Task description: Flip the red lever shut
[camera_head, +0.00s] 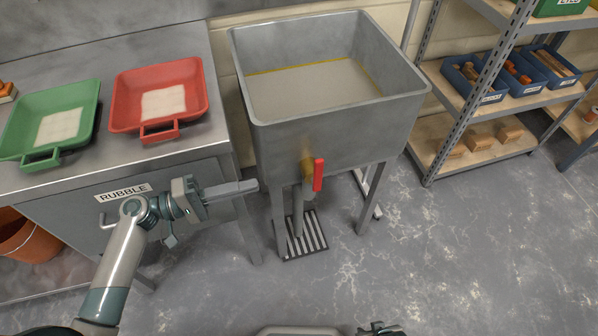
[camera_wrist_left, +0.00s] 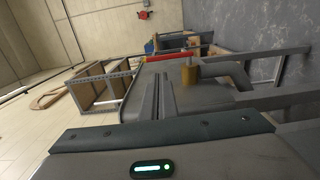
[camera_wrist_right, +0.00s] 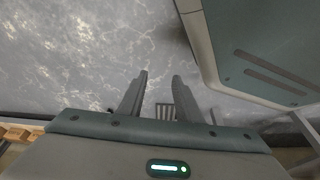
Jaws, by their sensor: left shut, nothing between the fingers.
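The red lever (camera_head: 318,174) is on the brass valve (camera_head: 307,166) under the front of the grey metal tub (camera_head: 345,135). In the head view its handle runs upright, just right of the brass body. The left wrist view shows the red lever (camera_wrist_left: 168,57) and brass valve (camera_wrist_left: 188,74) beyond the fingertips. My left gripper (camera_head: 254,185) is shut and empty, left of the valve and apart from it; its fingers also show in the left wrist view (camera_wrist_left: 159,92). My right gripper (camera_wrist_right: 160,76) is open and empty over the floor, low at the head view's bottom edge.
A steel bench with a green tray (camera_head: 90,95) and a red tray (camera_head: 188,80) stands left of the tub. A striped floor grate (camera_head: 313,240) lies below the valve. Shelving (camera_head: 455,125) with blue bins stands right. The floor in front is clear.

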